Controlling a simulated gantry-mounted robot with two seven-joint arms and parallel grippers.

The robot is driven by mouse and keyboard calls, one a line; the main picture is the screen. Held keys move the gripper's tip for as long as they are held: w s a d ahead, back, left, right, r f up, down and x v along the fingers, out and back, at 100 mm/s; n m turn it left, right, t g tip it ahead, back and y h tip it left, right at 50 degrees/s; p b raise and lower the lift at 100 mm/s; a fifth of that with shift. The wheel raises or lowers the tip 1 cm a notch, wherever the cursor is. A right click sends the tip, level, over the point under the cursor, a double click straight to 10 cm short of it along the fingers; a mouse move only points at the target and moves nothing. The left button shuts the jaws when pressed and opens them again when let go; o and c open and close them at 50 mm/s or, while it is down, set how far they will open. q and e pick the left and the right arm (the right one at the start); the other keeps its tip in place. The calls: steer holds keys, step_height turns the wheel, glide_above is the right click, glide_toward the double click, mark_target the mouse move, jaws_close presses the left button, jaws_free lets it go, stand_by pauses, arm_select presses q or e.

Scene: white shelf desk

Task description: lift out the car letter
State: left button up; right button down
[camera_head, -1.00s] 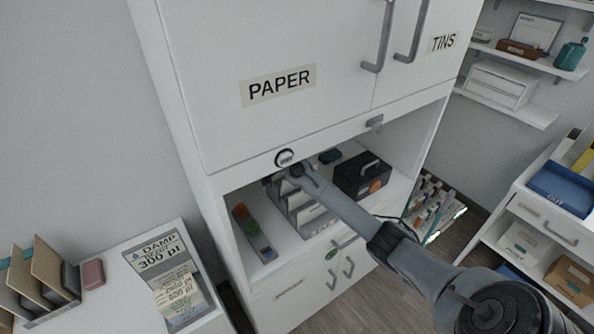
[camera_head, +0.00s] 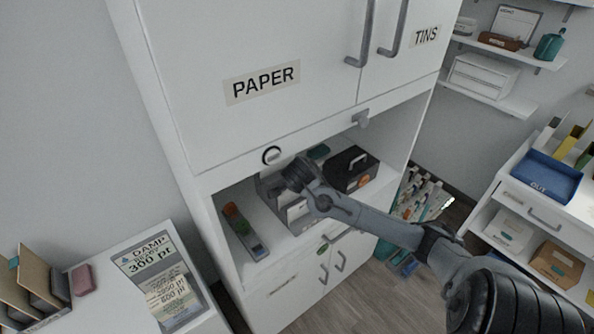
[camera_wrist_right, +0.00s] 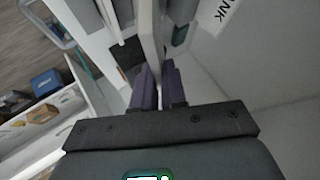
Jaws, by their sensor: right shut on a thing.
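My right arm reaches from the right into the open niche of the white cabinet (camera_head: 222,180), with its wrist over the grey letter rack (camera_head: 268,190). The wrist hides much of the rack and the fingertips in the head view. In the right wrist view the purple fingers of my right gripper (camera_wrist_right: 158,72) are shut on a thin pale upright sheet (camera_wrist_right: 151,35), seen edge-on. I cannot read any writing on that sheet, nor tell whether it has cleared the rack. My left gripper is not in view.
A black box (camera_head: 351,170) with a handle stands right of the rack. A long grey holder (camera_head: 247,238) with orange and green items lies to its left. The cupboard doors marked PAPER (camera_head: 262,82) are close above. A low white table (camera_head: 112,264) stands at lower left.

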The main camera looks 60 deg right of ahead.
steer(key=s+a+r+g+y+p, duration=0.1)
steer(key=s+a+g+p, duration=0.1)
steer(key=s+p, duration=0.3)
steer(key=s+a+r+n+g+y+p, duration=0.1)
steer(key=s+a+p, duration=0.3)
steer(key=s, duration=0.6)
steer(key=shift+s+a+n+g+p, duration=0.35)
steer(key=shift+g+p, duration=0.35)
steer(key=shift+p, duration=0.45)
